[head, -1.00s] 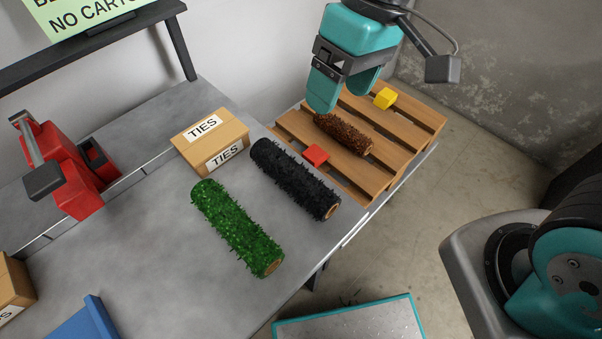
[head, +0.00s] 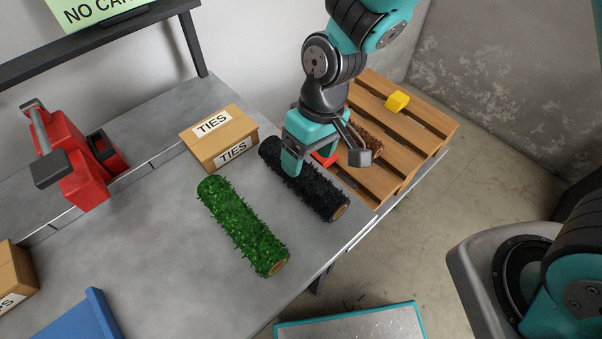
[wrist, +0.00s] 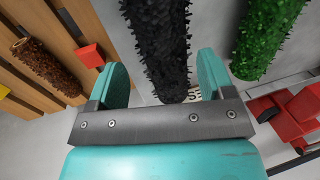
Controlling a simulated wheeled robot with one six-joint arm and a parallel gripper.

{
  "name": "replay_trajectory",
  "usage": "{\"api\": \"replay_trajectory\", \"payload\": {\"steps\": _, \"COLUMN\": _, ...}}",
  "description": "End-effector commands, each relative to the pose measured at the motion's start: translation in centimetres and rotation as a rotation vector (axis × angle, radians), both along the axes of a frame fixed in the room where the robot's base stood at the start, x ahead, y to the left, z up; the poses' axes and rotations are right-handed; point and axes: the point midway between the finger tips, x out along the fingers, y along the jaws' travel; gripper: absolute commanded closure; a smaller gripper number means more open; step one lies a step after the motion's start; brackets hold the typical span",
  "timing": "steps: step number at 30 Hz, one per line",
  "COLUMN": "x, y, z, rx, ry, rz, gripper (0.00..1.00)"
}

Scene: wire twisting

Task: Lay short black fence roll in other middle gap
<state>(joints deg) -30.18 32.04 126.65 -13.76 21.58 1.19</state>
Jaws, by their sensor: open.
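The black fence roll (head: 325,198) lies on the grey table beside the pallet. My gripper (head: 305,165) is open just over its middle and hides part of it. In the wrist view the black roll (wrist: 162,45) runs between the two spread fingers (wrist: 164,78); I cannot tell whether they touch it. The slatted wooden pallet (head: 425,112) bears a brown roll (head: 369,140) lying along its slats, partly behind my arm. A red block (head: 326,160) and a yellow block (head: 397,101) sit on the pallet. The pallet's gaps near the red block are partly hidden.
A green roll (head: 242,228) lies left of the black one. A TIES carton (head: 219,139) stands behind both rolls. A red tool (head: 75,170) and a blue bin (head: 75,320) are at the left.

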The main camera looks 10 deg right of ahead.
Motion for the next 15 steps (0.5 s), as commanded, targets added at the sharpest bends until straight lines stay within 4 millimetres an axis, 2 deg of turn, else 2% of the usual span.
{"api": "replay_trajectory", "payload": {"steps": 9, "x": -0.7, "y": 1.1, "z": -4.1, "rx": -0.002, "ry": 0.003, "rz": 0.001, "gripper": 0.25}}
{"api": "replay_trajectory", "payload": {"steps": 15, "x": -0.8, "y": 1.3, "z": -5.0, "rx": -0.001, "ry": 0.001, "rz": 0.0, "gripper": 0.25}}
